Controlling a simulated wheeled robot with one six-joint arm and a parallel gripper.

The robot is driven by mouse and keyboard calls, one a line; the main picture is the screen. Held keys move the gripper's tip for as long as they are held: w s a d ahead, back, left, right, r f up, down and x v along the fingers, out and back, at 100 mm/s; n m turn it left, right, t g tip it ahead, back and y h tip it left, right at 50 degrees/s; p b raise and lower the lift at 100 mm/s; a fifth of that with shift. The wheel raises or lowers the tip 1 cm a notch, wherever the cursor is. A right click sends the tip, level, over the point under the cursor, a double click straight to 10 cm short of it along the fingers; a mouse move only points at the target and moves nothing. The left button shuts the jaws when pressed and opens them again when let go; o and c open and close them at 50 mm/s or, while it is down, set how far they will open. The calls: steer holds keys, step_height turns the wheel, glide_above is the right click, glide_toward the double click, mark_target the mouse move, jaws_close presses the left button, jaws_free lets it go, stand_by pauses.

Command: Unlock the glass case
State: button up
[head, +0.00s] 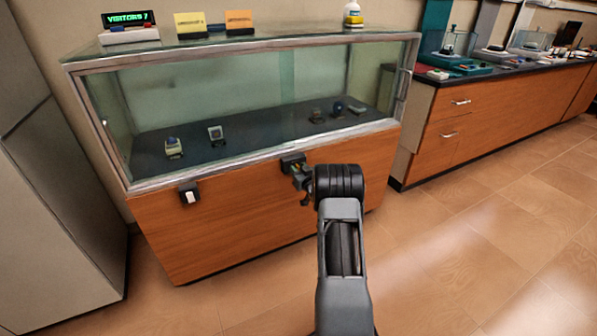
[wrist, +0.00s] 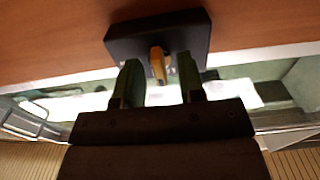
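The glass case (head: 160,184) has a metal frame, glass sides and a wooden base. A small black lock box (head: 293,160) is mounted at the top of the base's front panel, just below the frame; the wrist view shows it close up (wrist: 130,38). A yellow key-like piece (wrist: 158,66) sticks out of this box. My gripper (head: 300,176) is right in front of the box. In the wrist view its two dark fingers stand on either side of the yellow piece, with a gap on both sides. In the head view my arm partly hides this spot.
A black box with a white face (head: 190,194) is mounted farther left on the front panel. A sign, two cards and a bottle (head: 353,14) stand on the case top. A wooden counter (head: 450,135) is at right, a grey cabinet (head: 60,200) at left. The right-hand floor is clear.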

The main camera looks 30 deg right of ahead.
jaws_close()
stand_by(0.5)
steer(key=shift+d+f+m+p, duration=0.1)
steer(key=shift+m+p, duration=1.1)
steer(key=shift+m, duration=3.25)
steer(key=shift+d+f+m+p, duration=0.1)
steer(key=shift+m+p, duration=1.1)
steer(key=shift+m, duration=3.25)
